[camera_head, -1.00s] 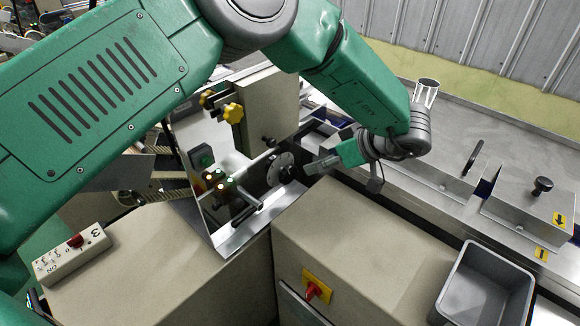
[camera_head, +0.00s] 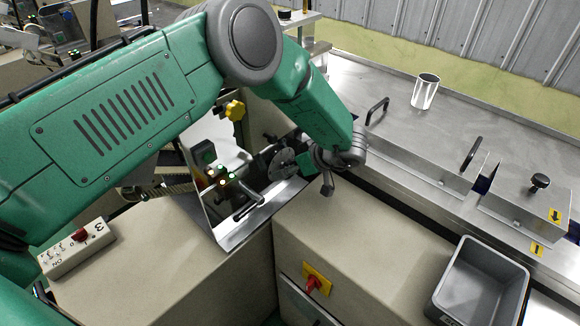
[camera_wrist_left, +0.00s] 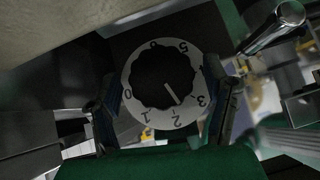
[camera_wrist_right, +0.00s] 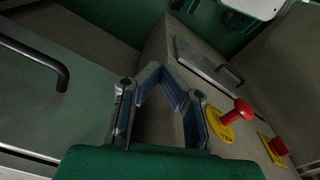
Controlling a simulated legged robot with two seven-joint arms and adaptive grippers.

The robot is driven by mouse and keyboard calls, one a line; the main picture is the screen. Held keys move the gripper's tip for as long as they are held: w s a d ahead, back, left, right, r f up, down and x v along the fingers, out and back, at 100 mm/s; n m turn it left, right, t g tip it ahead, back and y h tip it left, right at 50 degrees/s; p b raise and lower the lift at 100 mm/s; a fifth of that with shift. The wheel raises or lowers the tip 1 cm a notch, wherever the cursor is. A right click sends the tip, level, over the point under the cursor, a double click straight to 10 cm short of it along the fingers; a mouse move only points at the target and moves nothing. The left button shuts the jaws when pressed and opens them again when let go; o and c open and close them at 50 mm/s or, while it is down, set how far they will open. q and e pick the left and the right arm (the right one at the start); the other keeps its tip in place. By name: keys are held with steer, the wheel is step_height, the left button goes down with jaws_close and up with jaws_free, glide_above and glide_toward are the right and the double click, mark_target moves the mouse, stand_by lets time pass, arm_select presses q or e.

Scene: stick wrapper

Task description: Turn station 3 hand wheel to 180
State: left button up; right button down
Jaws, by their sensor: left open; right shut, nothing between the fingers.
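The hand wheel shows in the left wrist view as a dark scalloped knob (camera_wrist_left: 160,72) on a white numbered dial (camera_wrist_left: 186,116). Its white pointer line lies between 2 and 3. My left gripper (camera_wrist_left: 165,95) is open, with one finger on each side of the dial; I cannot tell whether they touch it. In the head view the dial (camera_head: 282,164) sits low on the machine, and my left gripper (camera_head: 306,163) is right beside it, partly hidden by its own arm. My right gripper (camera_wrist_right: 157,78) is shut and empty, showing only in the right wrist view.
A control box marked 3 (camera_head: 92,240) with a red knob lies at left. Lit buttons and a lever (camera_head: 247,193) stand close left of the dial. A red switch (camera_head: 314,285) is on the cabinet front. A grey bin (camera_head: 462,302) is at lower right.

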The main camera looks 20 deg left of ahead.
arm_select(q)
steer(key=c, duration=1.2)
steer(key=shift+o, duration=0.2)
steer(key=shift+n+t+h+p, duration=0.5)
steer(key=shift+n+t+p, duration=0.15)
steer(key=shift+t, duration=0.35)
steer(key=shift+s+a+n+t+h+b, duration=0.1)
steer(key=shift+n+t+h+b, duration=0.25)
steer(key=shift+n+t, duration=0.8)
steer(key=shift+m+t, duration=0.3)
steer(key=shift+t, duration=0.05)
steer(key=o, duration=1.2)
steer(key=shift+c, duration=0.2)
